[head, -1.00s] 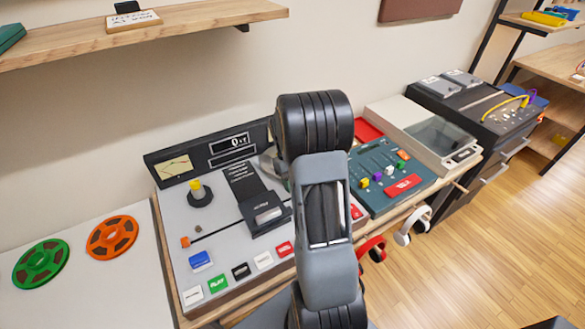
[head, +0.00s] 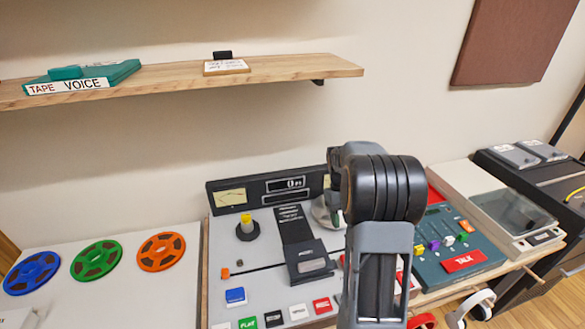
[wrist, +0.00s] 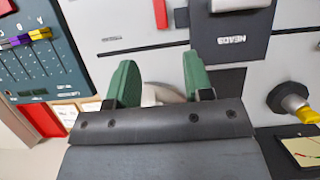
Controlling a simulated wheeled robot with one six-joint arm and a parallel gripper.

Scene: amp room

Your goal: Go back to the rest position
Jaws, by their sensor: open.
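My gripper (wrist: 160,80) shows in the wrist view with its two green fingers apart, over the grey tape machine panel (wrist: 145,22). A pale rounded thing (wrist: 160,94) shows between the fingers; I cannot tell whether it touches them. In the head view my arm stands in front of the tape machine (head: 262,285) and hides most of the gripper. The machine has a yellow-topped knob (head: 247,228), a dark slider block (head: 308,262) and several coloured buttons.
Blue (head: 32,272), green (head: 97,260) and orange (head: 160,251) reels lie on the left. A wooden shelf (head: 150,85) above holds a green tape box (head: 110,77). A mixer (head: 430,268) and turntable (head: 515,210) stand right. Headphones (head: 470,305) hang at the front edge.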

